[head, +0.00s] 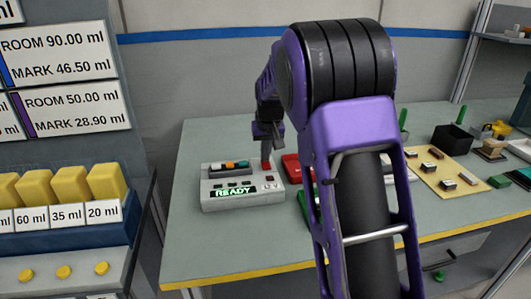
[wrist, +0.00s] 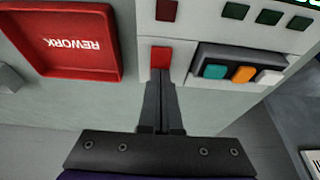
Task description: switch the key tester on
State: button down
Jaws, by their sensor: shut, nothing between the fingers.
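The key tester (head: 215,196) is a pale grey box on the table, and its display (head: 233,193) reads READY in lit green letters. It also fills the upper right of the wrist view (wrist: 205,40). A red switch (wrist: 160,57) sits at its edge, beside a dark slot holding teal, orange and white keys (wrist: 243,74). A dark red square (wrist: 166,10) and several dark green squares (wrist: 267,17) lie further in. My gripper (wrist: 161,84) is shut and empty, its fingertips right at the red switch. I cannot tell whether they touch it.
A red REWORK tray (wrist: 70,75) lies beside the tester, with bare table between. Further right on the table are a yellow board with small parts (head: 440,165) and a black bin (head: 452,137). A rack of yellow blocks (head: 65,185) stands at the left.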

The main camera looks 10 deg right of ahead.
jog(key=shift+r+p, duration=0.1)
jog(key=shift+p, duration=0.5)
jog(key=shift+w+g+p, duration=0.15)
jog(key=shift+g+p, duration=0.15)
jog(key=shift+p, duration=0.4)
jog(key=shift+f+b, duration=0.35)
jog(key=shift+b, duration=0.1)
jog(key=shift+s+b, duration=0.3)
jog(key=shift+s, duration=0.55)
jog(key=shift+r, duration=0.1)
